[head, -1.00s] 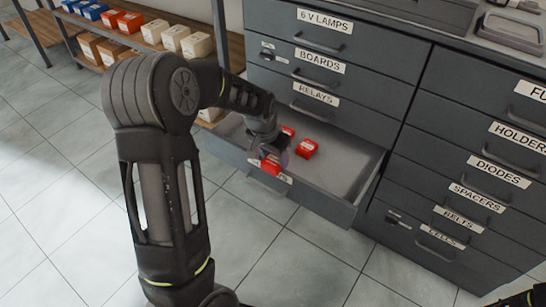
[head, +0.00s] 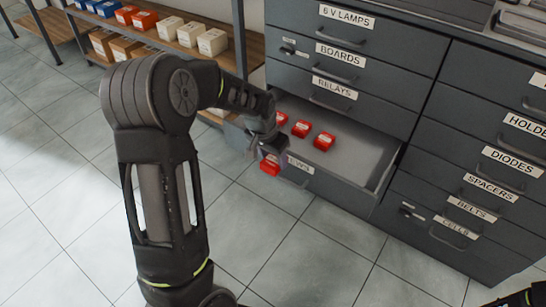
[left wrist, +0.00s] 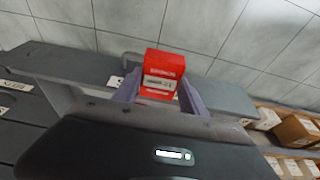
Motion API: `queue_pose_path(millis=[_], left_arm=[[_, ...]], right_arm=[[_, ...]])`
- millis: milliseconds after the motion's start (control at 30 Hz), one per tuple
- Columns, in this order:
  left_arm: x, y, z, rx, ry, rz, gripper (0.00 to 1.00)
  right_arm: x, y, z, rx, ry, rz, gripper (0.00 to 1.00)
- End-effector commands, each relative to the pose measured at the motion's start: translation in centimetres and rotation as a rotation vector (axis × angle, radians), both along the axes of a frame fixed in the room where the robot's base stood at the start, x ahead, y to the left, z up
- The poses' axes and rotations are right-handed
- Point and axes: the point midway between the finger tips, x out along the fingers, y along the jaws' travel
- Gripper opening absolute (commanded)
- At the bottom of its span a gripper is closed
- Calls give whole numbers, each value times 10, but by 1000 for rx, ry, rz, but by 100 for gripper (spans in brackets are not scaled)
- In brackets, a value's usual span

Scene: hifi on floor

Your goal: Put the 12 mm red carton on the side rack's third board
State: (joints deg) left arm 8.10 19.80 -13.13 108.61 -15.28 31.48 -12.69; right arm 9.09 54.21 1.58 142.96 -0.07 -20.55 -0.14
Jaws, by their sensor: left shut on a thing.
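My left gripper (head: 266,154) is shut on a red carton (head: 269,165) and holds it at the left end of the open drawer's front. In the left wrist view the red carton (left wrist: 162,75) is between both fingers, its white label facing the camera; the label is too small to read. The side rack (head: 235,50) stands at the upper left, with cartons on its wooden boards. My arm hides part of it, so I cannot tell its boards apart fully.
The open drawer (head: 362,165) holds several red cartons, among them one (head: 324,141) near its middle. The grey cabinet (head: 430,85) with shut drawers fills the right. The tiled floor (head: 60,200) is clear at the left and in front.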

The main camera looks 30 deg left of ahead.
Motion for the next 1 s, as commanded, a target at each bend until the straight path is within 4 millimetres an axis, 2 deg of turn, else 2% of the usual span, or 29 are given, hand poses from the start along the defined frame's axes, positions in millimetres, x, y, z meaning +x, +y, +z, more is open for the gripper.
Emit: queue_pose_path(millis=[300,467,567,800,900,1000], left_arm=[[0,-1,2,0,0,0,4],[1,-18,13,-3,3,-2,4],[0,-42,25,-6,9,-1,4],[-14,-116,64,-4,14,10,4],[-23,-140,77,-2,10,18,4],[-30,-155,85,0,5,25,4]], right_arm=[[0,0,2,0,0,0,32],[0,0,22,0,0,0,32],[0,0,47,0,0,-1,32],[0,1,122,1,1,-2,32],[0,1,147,1,1,-1,32],[0,1,161,1,1,-1,32]])
